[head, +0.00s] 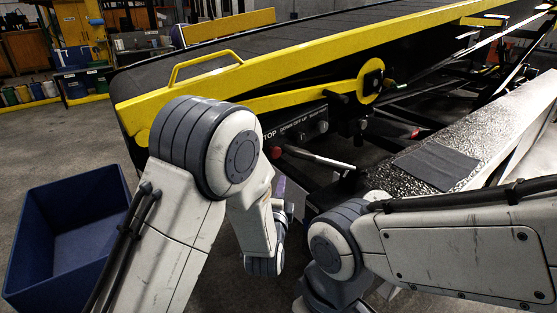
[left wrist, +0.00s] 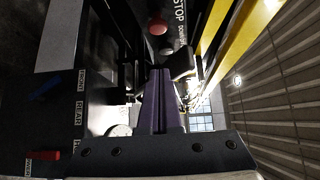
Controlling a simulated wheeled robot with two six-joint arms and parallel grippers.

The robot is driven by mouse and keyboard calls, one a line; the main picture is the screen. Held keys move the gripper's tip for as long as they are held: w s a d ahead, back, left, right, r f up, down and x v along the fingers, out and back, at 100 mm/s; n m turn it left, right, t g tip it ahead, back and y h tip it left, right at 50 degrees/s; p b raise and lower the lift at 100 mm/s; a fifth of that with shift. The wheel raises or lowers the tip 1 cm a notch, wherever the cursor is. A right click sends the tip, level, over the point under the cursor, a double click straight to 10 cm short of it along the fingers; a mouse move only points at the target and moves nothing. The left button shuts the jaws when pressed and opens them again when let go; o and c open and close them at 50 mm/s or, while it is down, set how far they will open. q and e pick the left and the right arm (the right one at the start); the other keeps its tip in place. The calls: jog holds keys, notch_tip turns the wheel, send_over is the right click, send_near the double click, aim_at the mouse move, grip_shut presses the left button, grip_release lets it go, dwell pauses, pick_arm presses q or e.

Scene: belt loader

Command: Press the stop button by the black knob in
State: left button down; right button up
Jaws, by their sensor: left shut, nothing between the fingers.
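The red stop button (head: 276,152) shows just right of my left arm's elbow, under the partly hidden STOP lettering on the black control panel (head: 300,128). In the left wrist view the red button (left wrist: 157,25) is beyond the fingertips, beside the word STOP. A black knob (left wrist: 183,62) shows close to the right of the fingertips. My left gripper (left wrist: 160,72) has its purple fingers together and empty, with a visible gap to the button. In the head view the left gripper (head: 289,190) is mostly hidden behind my arm. My right gripper is not seen.
A yellow rail (head: 300,62) runs along the loader above the panel. A grey switch knob (head: 322,127) and a pale rod (head: 318,158) are near the button. A blue bin (head: 65,235) stands on the floor at left. My right forearm fills the lower right.

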pick_arm(q)
jog(key=p, duration=0.3)
send_near(275, 154)
jog(key=w+d, duration=0.4)
jog(key=d, duration=0.1)
jog(key=shift+w+a+p, duration=0.85)
jog(key=shift+w+a, duration=0.45)
jog(key=shift+w, duration=0.15)
jog(key=shift+f, duration=0.1)
jog(key=shift+w+a+f+b, duration=0.1)
jog(key=shift+w+a+b, duration=0.4)
jog(key=shift+b, duration=0.35)
jog(key=shift+w+a, duration=0.1)
jog(key=shift+w, duration=0.2)
